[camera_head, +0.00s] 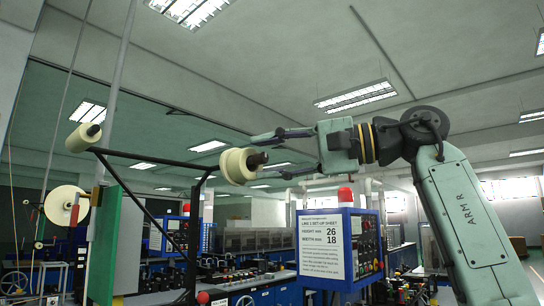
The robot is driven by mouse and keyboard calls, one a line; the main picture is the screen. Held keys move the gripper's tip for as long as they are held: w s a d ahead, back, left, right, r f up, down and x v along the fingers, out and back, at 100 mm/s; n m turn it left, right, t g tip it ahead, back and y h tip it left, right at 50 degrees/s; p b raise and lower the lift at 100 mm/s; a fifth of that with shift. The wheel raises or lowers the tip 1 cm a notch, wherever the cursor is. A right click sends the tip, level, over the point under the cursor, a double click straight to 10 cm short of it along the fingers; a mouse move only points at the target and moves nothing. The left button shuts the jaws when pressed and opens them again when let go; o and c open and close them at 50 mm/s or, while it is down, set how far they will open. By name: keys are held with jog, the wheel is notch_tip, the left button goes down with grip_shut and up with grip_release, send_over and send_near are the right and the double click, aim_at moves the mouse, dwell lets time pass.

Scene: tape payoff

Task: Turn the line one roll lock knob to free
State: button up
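A cream tape roll (236,166) sits at the right end of a black frame, with a dark lock knob (258,160) on its right face. A second cream roll (80,139) with a dark knob (93,130) is at the frame's left end. No label on either roll tells which is line one. My gripper (268,156) reaches in from the right, its fingers spread wide and apart. The upper finger shows above the right knob and the lower finger to its lower right. I see no clear contact, and depth between fingers and knob is hard to judge.
The black frame (150,158) spans both rolls beside a green panel (104,245). Machines fill the background. Space above my gripper is clear.

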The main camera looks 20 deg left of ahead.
jog(key=d, duration=1.2)
jog(key=shift+w+r, duration=0.25)
jog(key=shift+r, duration=0.05)
